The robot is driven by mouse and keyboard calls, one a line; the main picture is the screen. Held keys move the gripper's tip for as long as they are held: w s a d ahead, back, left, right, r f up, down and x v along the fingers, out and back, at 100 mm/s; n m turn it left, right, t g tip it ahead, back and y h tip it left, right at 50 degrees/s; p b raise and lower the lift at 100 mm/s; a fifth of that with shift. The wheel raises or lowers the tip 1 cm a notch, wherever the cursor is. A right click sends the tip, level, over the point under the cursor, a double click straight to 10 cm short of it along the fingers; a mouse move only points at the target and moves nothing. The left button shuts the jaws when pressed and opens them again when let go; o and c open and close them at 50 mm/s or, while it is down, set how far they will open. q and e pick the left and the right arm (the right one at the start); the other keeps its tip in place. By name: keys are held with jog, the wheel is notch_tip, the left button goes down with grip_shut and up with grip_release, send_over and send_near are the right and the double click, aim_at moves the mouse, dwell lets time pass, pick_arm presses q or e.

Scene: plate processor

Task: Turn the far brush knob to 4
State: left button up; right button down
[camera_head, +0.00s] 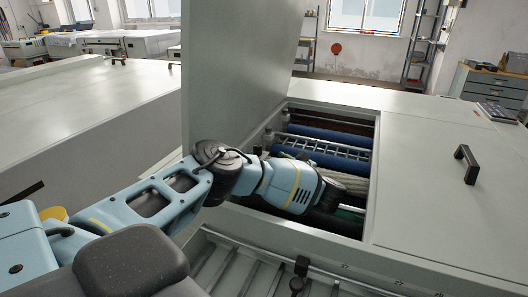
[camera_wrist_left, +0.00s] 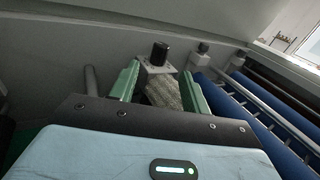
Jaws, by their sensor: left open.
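In the left wrist view a black knob (camera_wrist_left: 160,53) stands on a light bracket at the inner wall of the machine. My left gripper (camera_wrist_left: 158,88) is open, with its two green fingers apart. The knob shows in the gap between the fingers, beyond their tips, and nothing is held. No number on the knob can be read. A pale textured roller (camera_wrist_left: 164,92) shows below it between the fingers. In the head view my left arm reaches into the machine's opening, and a bit of green finger (camera_head: 350,210) shows; the black knob is hidden there. My right gripper is not in view.
Blue rollers (camera_head: 318,133) and a metal lattice bar (camera_head: 322,146) lie in the opening. The raised lid (camera_head: 235,70) stands at its left. A closed cover with a black handle (camera_head: 466,164) lies to the right. Light end blocks (camera_wrist_left: 202,52) sit right of the knob.

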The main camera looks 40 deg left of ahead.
aim_at(260, 149)
pick_arm(q)
jog(key=a, duration=0.4)
jog(key=w+a, duration=0.1)
jog(key=a, duration=0.1)
jog(key=shift+r, duration=0.2)
jog(key=shift+w+a, duration=0.15)
jog(key=shift+a, duration=0.5)
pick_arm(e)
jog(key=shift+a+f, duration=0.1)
